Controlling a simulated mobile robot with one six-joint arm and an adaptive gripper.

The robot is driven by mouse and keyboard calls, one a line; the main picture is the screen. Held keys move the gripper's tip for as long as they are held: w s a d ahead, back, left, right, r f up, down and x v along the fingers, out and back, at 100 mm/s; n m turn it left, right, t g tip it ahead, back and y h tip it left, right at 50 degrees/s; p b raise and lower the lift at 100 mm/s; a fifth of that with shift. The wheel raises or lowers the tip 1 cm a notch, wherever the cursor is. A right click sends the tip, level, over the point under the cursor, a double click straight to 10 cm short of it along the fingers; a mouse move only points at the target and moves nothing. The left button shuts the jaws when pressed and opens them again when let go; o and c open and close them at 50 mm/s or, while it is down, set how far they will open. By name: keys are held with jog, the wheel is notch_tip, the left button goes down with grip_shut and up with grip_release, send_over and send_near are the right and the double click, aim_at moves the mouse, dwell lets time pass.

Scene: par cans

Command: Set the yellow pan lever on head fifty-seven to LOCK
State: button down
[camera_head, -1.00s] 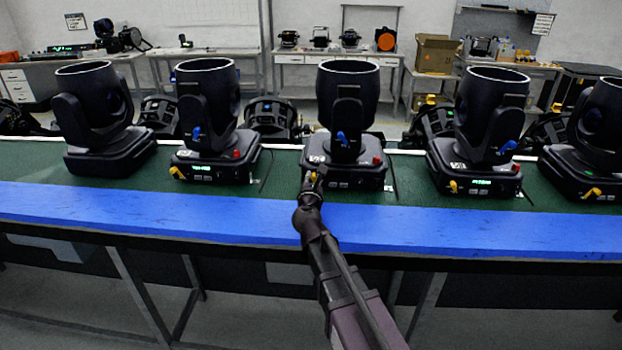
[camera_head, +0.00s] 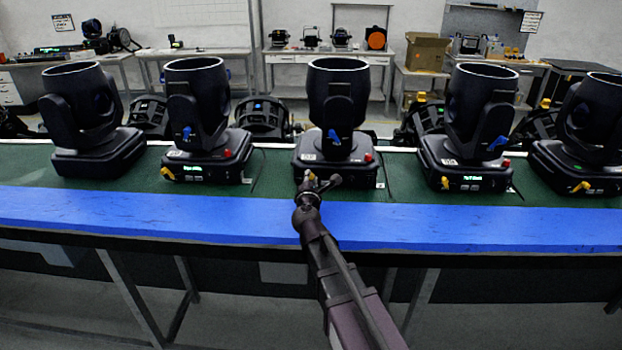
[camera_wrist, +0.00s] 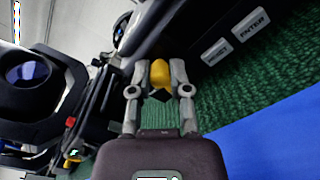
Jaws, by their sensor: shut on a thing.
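The yellow pan lever (camera_wrist: 159,73) lies between the two fingertips of my gripper (camera_wrist: 159,80) in the wrist view, with a fingertip against each side. In the head view my gripper (camera_head: 321,182) is at the front left of the middle moving head's base (camera_head: 352,176). A bit of yellow lever (camera_head: 311,176) shows there, mostly hidden by my gripper. My gripper is shut on the lever. The head's number cannot be read in either view, and no LOCK mark is legible.
Similar heads stand on both sides, the nearest at left (camera_head: 206,168) and right (camera_head: 465,174), with their own yellow levers. The middle head has a blue lever (camera_head: 334,136) and a red knob (camera_head: 368,158). The bench's blue front strip (camera_head: 150,205) is clear.

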jog(key=c, duration=0.6)
grip_release()
jog(key=shift+s, duration=0.15)
jog(key=shift+s, duration=3.65)
jog(key=shift+a, duration=0.1)
